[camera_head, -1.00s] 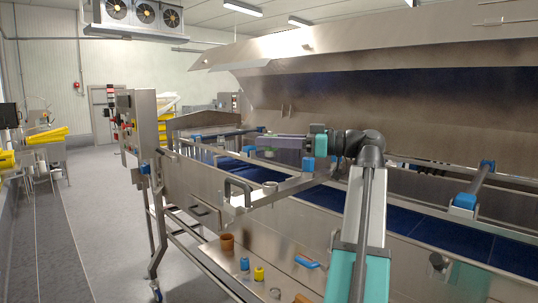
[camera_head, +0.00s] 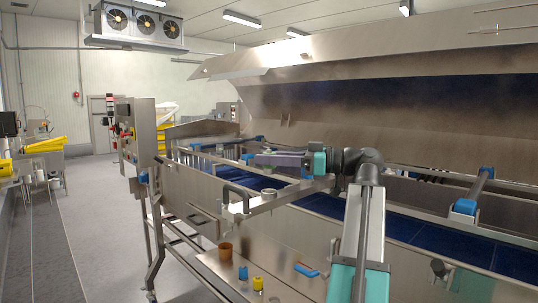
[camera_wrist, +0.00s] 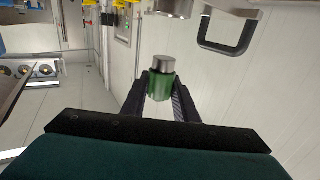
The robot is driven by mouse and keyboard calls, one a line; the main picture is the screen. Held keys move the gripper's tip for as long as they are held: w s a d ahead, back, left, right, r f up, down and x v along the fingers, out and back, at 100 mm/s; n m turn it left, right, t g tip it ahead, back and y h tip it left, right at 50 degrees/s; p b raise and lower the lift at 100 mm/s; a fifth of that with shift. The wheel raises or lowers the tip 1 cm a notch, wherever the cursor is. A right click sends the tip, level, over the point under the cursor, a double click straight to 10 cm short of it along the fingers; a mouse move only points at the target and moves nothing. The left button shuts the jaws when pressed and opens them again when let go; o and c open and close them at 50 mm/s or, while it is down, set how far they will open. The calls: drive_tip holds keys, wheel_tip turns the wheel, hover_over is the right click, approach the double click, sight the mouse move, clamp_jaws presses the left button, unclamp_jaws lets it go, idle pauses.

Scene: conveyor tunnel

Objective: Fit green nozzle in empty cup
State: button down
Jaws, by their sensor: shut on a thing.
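The green nozzle (camera_wrist: 160,86) with a silver metal end (camera_wrist: 163,63) is between the fingers of my gripper (camera_wrist: 161,84) in the wrist view, and the gripper is shut on it. A short metal cylinder (camera_wrist: 173,8) shows at the top edge of the wrist view, apart from the nozzle's metal end. A small round metal piece (camera_head: 269,193) sits on the side ledge in the head view. I cannot tell whether either is the empty cup.
A black handle (camera_wrist: 228,32) stands close by in the wrist view. A brown cup (camera_head: 225,250), a blue item (camera_head: 243,272) and a yellow item (camera_head: 258,283) stand on a lower shelf. The left aisle is clear.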

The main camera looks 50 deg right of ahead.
sight(269, 171)
drive_tip(key=shift+f+b, duration=0.5)
drive_tip(key=shift+f, duration=1.25)
drive_tip(key=shift+f+b, duration=0.95)
drive_tip(key=shift+f, duration=0.3)
idle(0.4)
drive_tip(key=c, duration=1.3)
unclamp_jaws()
drive_tip(key=shift+c, duration=0.2)
drive_tip(key=shift+s+d, duration=0.1)
drive_tip(key=b+v, duration=0.2)
drive_tip(key=v, duration=0.9)
drive_tip(key=shift+s+d, duration=0.15)
drive_tip(key=shift+s, duration=0.2)
